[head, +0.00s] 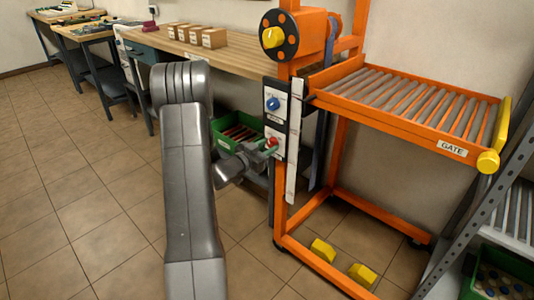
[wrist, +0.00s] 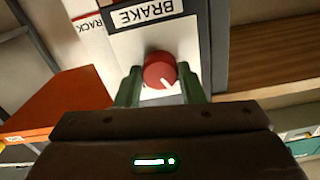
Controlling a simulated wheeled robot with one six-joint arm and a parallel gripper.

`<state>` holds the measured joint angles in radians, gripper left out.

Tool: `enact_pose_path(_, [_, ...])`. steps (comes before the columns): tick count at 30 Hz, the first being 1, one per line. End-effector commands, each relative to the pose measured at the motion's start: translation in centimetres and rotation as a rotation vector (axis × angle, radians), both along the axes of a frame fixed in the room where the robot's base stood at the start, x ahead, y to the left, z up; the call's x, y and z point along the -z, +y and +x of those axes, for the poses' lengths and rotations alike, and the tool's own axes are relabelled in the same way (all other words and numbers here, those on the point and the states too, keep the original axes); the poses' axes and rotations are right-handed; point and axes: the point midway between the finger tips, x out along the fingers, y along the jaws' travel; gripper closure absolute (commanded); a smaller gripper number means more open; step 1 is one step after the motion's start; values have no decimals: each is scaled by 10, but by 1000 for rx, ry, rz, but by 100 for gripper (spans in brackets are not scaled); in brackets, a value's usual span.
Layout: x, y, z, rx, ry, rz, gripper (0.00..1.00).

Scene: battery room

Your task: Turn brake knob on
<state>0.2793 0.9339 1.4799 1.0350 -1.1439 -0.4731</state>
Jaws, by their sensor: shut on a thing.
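The brake knob (wrist: 160,70) is red and round with a white pointer line, on a white panel (wrist: 134,47) under a label reading BRAKE that appears upside down. The pointer line aims toward the bottom and slightly right in the wrist view. My gripper (wrist: 161,78) has one green finger on each side of the knob and is shut on it. In the head view my gripper (head: 267,149) reaches the lower part of the panel on the orange frame. The red knob (head: 272,141) shows there partly, small beside the fingers.
A blue knob (head: 272,103) sits higher on the same panel. The orange roller stand (head: 400,143) with its GATE label is to the right. A green bin (head: 222,143) is behind my gripper. A wooden workbench (head: 240,62) runs along the wall.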

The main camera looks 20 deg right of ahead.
Motion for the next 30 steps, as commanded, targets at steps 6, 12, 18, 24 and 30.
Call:
enact_pose_path(6, [5,0,0,0,-192,77,87])
enact_pose_path(12, [5,0,0,-1,-369,150,87])
enact_pose_path(18, [5,0,0,0,-544,223,87])
enact_pose_path(24, [5,0,0,0,-718,296,87])
enact_pose_path(30, [4,0,0,0,-877,363,87])
